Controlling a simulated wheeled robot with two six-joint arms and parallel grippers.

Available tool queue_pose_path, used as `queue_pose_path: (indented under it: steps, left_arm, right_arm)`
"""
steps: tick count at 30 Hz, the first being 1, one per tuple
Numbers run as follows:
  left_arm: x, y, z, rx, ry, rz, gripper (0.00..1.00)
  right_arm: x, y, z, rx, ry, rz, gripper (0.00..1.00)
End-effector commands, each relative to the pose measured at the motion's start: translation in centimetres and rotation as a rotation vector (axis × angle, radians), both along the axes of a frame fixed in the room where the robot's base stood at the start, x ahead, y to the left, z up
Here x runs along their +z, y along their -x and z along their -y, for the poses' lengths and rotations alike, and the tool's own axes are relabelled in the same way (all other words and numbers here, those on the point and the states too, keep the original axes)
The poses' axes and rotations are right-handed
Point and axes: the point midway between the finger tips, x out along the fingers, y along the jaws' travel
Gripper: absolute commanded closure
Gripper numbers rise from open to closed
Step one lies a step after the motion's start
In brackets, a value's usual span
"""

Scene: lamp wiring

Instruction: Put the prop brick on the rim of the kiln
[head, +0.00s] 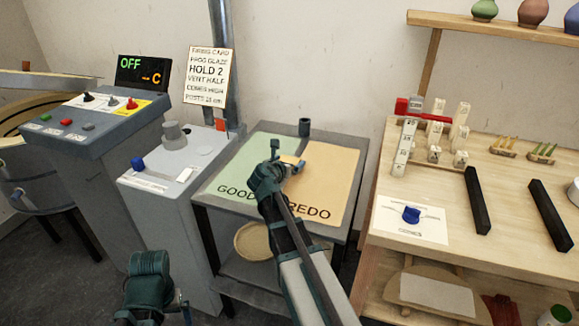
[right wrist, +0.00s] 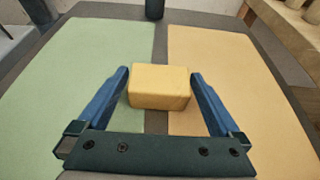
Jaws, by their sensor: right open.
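The prop brick (right wrist: 159,88) is a small tan block. In the right wrist view it lies between the two blue fingers of my right gripper (right wrist: 160,76), with a gap on each side. It sits across the dark strip between the green and orange panels. In the head view my right gripper (head: 284,163) is over the table, and the brick (head: 290,159) is partly hidden by it. The kiln (head: 32,178) is at the left edge, its rounded body and rim partly hidden by the control box. A part of my left arm (head: 150,275) shows low in the head view; its fingers are unclear.
The grey table (head: 343,212) carries GOOD and REDO panels and a dark cup (head: 305,127) at its back. A control box (head: 95,118) and grey cabinet (head: 180,165) stand between table and kiln. A wooden bench (head: 520,225) is at right.

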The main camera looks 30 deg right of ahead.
Motion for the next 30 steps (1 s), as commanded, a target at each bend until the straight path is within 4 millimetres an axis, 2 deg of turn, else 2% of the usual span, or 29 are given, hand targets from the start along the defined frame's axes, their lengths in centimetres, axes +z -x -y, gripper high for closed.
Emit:
queue_pose_path:
  steps: [7, 15, 26, 27, 30]
  left_arm:
    - [-1.5, 0.0, 0.0, 0.0, 0.0, 0.0, 0.0]
    - [-1.4, 0.0, 0.0, 0.0, 0.0, 0.0, 0.0]
    - [-1.4, 0.0, 0.0, 0.0, 0.0, 0.0, 0.0]
    - [-1.4, 0.0, 0.0, 0.0, 0.0, 0.0, 0.0]
    - [-1.4, 0.0, 0.0, 0.0, 0.0, 0.0, 0.0]
  right_arm:
    - [-1.5, -2.4, 2.6, -0.001, 0.0, 0.0, 0.0]
    - [-1.5, -2.4, 2.8, 0.001, 0.0, 0.0, 0.02]
    - [-1.5, -2.4, 2.8, 0.001, -0.001, 0.001, 0.67]
    - [-1.4, -2.4, 2.8, 0.001, 0.0, 0.0, 0.71]
    - [-1.4, -2.4, 2.8, 0.001, 0.0, 0.0, 0.71]
